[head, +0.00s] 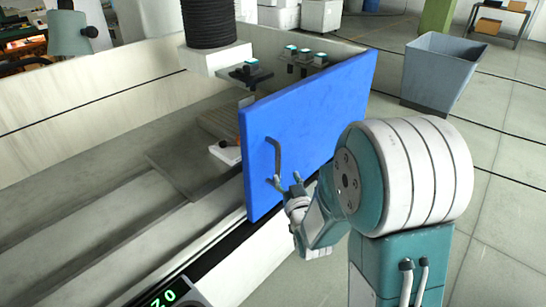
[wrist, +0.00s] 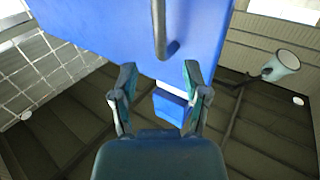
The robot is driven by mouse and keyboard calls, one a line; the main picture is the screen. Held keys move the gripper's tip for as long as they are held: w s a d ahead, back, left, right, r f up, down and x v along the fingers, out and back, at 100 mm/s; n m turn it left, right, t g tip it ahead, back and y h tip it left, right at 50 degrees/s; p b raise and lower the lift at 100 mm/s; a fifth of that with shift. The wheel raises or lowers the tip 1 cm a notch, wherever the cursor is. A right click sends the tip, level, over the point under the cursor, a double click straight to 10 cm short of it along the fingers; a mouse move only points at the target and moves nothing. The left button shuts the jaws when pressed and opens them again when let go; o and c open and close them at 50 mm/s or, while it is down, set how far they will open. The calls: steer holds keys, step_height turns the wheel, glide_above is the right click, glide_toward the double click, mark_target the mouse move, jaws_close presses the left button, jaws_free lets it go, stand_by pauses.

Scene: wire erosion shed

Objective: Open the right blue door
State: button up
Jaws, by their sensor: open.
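The blue door (head: 310,115) is a flat panel at the right part of the machine's front, roughly in line with the front edge. A grey bar handle (head: 277,155) stands upright near its left edge. My gripper (head: 284,181) is at the lower end of the handle, with its fingers spread. In the wrist view the door (wrist: 95,25) fills the top, and the handle (wrist: 159,30) comes down toward the gap between the open fingers of my gripper (wrist: 160,75). The gap is empty, and I cannot tell whether a finger touches the door.
The machine's tank (head: 85,160) lies open to the left of the door, with a white machine head (head: 215,58) above it. A lit display (head: 165,298) is at the bottom. A grey bin (head: 442,75) stands at the back right. Clear floor (head: 500,190) lies to the right.

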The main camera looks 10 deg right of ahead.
mark_target(278, 159)
steer(key=w, duration=0.9)
steer(key=shift+w+a, duration=0.1)
steer(key=shift+a, duration=0.25)
steer(key=shift+w+d, duration=0.1)
steer(key=shift+w, duration=0.1)
steer(key=shift+c, duration=0.3)
jaws_close()
